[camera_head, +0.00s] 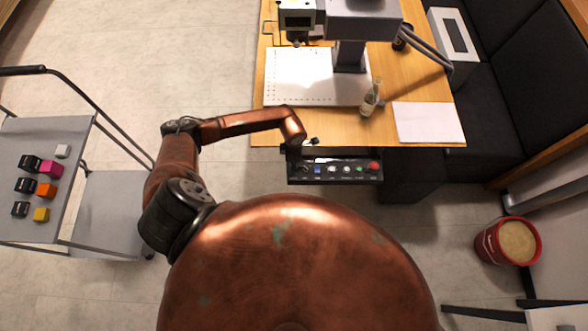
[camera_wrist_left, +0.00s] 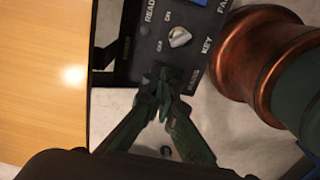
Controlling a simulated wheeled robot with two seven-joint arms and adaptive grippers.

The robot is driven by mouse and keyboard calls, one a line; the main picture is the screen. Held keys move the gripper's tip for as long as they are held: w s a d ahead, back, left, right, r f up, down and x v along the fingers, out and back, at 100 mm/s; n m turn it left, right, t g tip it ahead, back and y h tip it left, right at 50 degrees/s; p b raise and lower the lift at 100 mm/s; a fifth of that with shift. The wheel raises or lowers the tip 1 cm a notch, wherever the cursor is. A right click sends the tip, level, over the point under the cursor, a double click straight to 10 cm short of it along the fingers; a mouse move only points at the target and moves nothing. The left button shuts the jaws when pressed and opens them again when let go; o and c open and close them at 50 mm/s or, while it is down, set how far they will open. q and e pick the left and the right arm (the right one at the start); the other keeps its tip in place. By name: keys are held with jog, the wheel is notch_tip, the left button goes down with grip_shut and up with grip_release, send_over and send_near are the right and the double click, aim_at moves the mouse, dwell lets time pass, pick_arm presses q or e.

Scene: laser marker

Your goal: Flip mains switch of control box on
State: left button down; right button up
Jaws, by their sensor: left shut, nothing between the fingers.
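The control box (camera_head: 337,172) is a black panel under the front edge of the table, with a row of coloured buttons and knobs. In the left wrist view its panel (camera_wrist_left: 212,28) shows a silver key knob (camera_wrist_left: 180,37) with ON and OFF labels. My left gripper (camera_wrist_left: 166,84) is shut and empty, its fingertips at the panel's end below the key knob, beside a small label that seems to read MAINS. The mains switch is not clearly visible; the fingertips cover that spot. Whether they touch it I cannot tell. My right gripper is out of view.
The wooden table (camera_head: 300,131) carries the laser marker (camera_head: 362,22), a perforated white plate (camera_head: 300,88), a bottle (camera_head: 369,100) and a white sheet (camera_head: 428,122). A grey cart (camera_head: 50,135) with coloured blocks stands left. A red bucket (camera_head: 487,244) stands right.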

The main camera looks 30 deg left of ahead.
pick_arm(q)
jog(key=shift+f, duration=0.3)
jog(key=shift+r, duration=0.15)
jog(key=shift+r+p, duration=2.2)
jog(key=shift+r, duration=1.25)
